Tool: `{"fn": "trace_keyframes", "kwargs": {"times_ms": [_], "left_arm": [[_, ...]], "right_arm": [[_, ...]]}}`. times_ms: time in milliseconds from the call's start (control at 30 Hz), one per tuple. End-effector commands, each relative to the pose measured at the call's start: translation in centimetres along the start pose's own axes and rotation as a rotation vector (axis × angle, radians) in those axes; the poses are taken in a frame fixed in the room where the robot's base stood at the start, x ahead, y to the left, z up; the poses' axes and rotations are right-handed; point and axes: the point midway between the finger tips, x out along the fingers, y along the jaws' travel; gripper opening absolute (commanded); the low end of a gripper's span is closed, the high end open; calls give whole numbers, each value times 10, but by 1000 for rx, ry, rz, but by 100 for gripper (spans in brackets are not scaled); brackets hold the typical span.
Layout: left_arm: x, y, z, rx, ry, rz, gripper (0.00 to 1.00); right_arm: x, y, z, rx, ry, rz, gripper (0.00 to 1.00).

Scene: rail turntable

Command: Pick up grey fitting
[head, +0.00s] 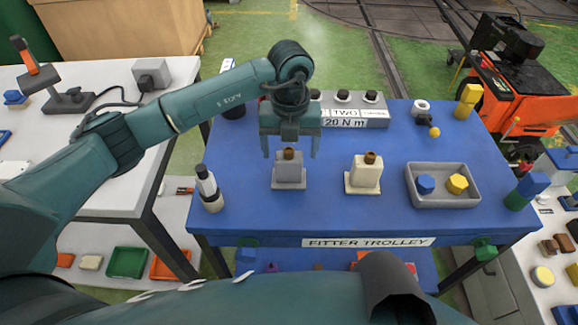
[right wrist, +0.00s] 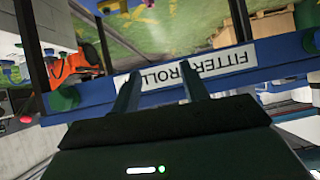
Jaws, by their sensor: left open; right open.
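The grey fitting (head: 289,178) is a grey block on a flat base with a brown round top, upright on the blue trolley top (head: 330,215). My left gripper (head: 290,152) points down over it, open, with one finger on each side of its brown top in the picture. I cannot tell whether the fingers touch it. A cream fitting (head: 366,178) of similar shape stands to its right. My right gripper (right wrist: 158,90) is open and empty in the right wrist view, over the trolley's front edge and label (right wrist: 185,75).
A grey tray (head: 444,199) holds a blue and a yellow piece at the right. A white and dark bottle (head: 208,188) stands at the left front corner. A grey torque box (head: 355,112) stands behind the fittings. Free blue surface lies in front of them.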

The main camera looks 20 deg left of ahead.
Motion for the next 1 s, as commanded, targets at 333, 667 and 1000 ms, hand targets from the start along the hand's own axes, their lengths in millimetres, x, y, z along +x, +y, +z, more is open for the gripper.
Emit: {"fn": "trace_keyframes", "kwargs": {"times_ms": [333,667,1000], "left_arm": [[40,2,-5,0,4,-1,80],[55,2,-4,1,0,-2,80],[55,2,-4,1,1,-2,57]], "right_arm": [[-4,4,2,8,-28,15,45],[-4,7,3,12,-31,23,45],[-4,5,3,12,-31,18,45]]}}
